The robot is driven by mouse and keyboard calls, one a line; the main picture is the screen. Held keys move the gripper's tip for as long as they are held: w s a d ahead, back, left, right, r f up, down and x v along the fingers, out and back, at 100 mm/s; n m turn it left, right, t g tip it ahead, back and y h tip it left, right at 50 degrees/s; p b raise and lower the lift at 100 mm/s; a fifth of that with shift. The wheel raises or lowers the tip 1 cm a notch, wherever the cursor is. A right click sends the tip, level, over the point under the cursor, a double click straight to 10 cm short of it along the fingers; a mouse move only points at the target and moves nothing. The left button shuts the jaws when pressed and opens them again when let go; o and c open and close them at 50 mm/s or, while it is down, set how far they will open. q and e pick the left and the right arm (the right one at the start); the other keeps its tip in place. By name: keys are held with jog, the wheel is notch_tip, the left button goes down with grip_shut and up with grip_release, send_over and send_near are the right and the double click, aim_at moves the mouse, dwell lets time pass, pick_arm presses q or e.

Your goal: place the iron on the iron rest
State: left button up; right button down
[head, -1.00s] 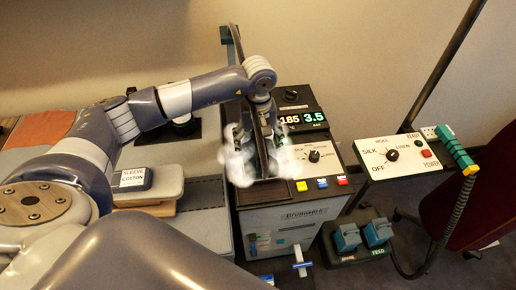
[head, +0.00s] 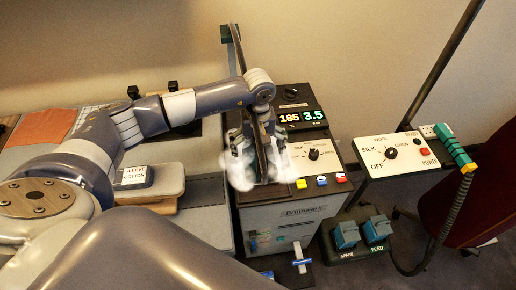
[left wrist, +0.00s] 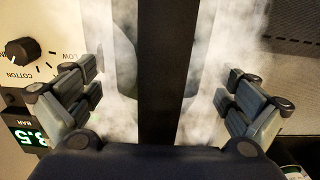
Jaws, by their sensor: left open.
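My left gripper (head: 258,158) is over the left part of the boiler station's top (head: 320,168), fingers pointing down amid white steam. In the left wrist view the gripper (left wrist: 168,95) is open, its fingers apart on both sides of a dark upright strip (left wrist: 168,70); neither finger visibly touches it. Pale, steamy surfaces flank the strip. A dark narrow piece (head: 262,150) also shows between the fingers in the head view. I cannot tell which parts are the iron and which the iron rest; gripper and steam cover them. My right gripper is out of view.
A lit display (head: 302,117) and dial (head: 314,154) are right of the gripper. A control panel (head: 397,154) with a teal-handled hose (head: 458,152) stands right. A "sleeve cotton" block (head: 134,176) lies left.

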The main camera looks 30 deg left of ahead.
pick_arm(q)
jog(key=shift+r, duration=0.35)
notch_tip(320, 180, up, 11)
jog(key=b, duration=0.3)
jog(key=shift+f+b, duration=0.2)
jog(key=shift+b, duration=0.2)
jog(key=shift+r, duration=0.5)
jog(key=shift+d+f, duration=0.1)
